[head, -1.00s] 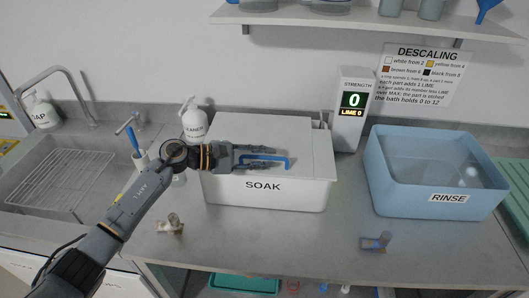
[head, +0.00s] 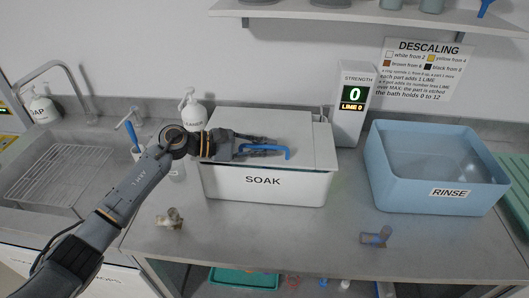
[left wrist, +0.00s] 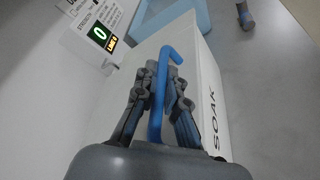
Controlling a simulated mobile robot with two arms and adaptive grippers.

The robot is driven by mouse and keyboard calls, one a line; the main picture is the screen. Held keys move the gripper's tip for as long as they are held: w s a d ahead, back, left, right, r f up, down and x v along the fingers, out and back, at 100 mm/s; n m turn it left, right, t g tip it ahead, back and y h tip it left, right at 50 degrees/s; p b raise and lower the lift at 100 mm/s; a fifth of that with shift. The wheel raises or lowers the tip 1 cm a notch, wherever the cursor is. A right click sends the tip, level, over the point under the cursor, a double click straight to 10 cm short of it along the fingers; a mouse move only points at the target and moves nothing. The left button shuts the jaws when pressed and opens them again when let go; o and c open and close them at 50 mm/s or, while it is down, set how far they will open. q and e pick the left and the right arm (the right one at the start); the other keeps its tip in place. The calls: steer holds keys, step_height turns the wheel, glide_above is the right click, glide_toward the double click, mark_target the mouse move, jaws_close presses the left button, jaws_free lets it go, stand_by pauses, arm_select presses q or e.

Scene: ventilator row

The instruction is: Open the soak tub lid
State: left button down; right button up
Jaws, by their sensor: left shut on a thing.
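The white soak tub (head: 264,188), marked SOAK, stands on the counter with its pale lid (head: 295,122) lying over the top; I see no clear gap under it. A blue bar handle (head: 286,153) is on the lid. My left gripper (head: 270,147) reaches in from the left over the lid, its fingers shut on the handle. In the left wrist view the blue handle (left wrist: 158,95) runs between the two fingers (left wrist: 164,82), its bent end sticking out beyond them. The fingers hide part of the handle. My right gripper is not in view.
A strength display (head: 353,103) reading 0 stands right of the tub, with a blue rinse basin (head: 428,197) further right. A white pump bottle (head: 191,108) stands behind my wrist. Small fittings lie on the front counter (head: 169,219) (head: 376,237). A shelf (head: 350,18) hangs above.

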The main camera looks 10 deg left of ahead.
arm_select(q)
steer(key=w+r+n+g+b, duration=0.1)
steer(key=w+r+n, duration=0.3)
steer(key=r, duration=0.8)
steer(key=shift+w+r+g+y, duration=0.4)
steer(key=shift+w+g, duration=0.4)
steer(key=shift+w, duration=0.55)
steer(key=c, duration=1.7)
jaws_free()
steer(key=shift+f, duration=0.1)
steer(key=shift+a, duration=0.1)
steer(key=v, duration=1.2)
